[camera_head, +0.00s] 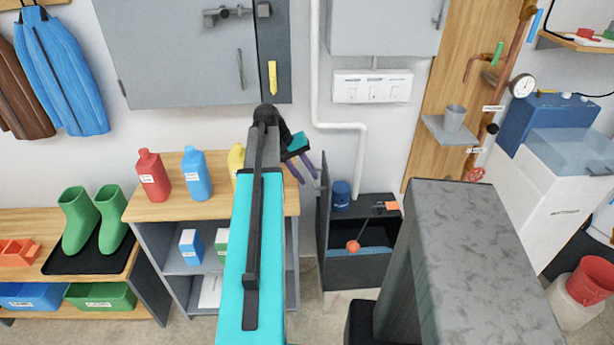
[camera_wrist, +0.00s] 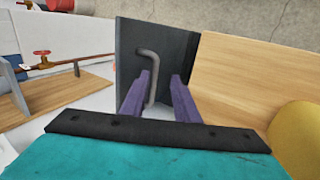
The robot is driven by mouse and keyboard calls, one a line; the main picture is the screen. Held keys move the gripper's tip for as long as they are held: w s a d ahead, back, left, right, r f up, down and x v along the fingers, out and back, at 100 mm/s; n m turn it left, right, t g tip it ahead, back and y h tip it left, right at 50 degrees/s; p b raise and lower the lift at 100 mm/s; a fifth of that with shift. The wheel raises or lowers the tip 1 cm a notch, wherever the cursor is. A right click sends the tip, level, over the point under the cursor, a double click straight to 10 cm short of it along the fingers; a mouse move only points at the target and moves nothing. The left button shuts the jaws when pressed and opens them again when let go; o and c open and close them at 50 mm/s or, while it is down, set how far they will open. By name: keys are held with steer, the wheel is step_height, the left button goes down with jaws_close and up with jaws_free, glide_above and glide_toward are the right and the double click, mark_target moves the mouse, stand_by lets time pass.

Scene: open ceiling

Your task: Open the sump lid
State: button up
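The sump (camera_head: 352,268) is a dark grey box on the floor with blue water and an orange float inside. Its lid (camera_head: 323,222) stands upright at the left side, so the box shows open from above. In the wrist view the dark lid (camera_wrist: 181,50) fills the middle and carries a bent grey handle (camera_wrist: 153,64). My gripper (camera_head: 308,179) has two purple fingers, spread apart, just above and left of the lid. In the wrist view my gripper (camera_wrist: 161,76) is open, with the handle close to the left finger. Whether they touch I cannot tell.
A wooden-topped shelf (camera_head: 170,205) with bottles stands left of the sump. A blue canister (camera_head: 340,194) is behind the opening. A white pipe (camera_head: 359,160) runs down the wall behind. A grey speckled block (camera_head: 470,265) stands close on the right.

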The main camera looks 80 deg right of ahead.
steer(key=p+v, duration=0.7)
steer(key=v, duration=0.5)
steer(key=shift+r, duration=0.3)
steer(key=shift+w+a, duration=0.1)
steer(key=shift+w, duration=0.05)
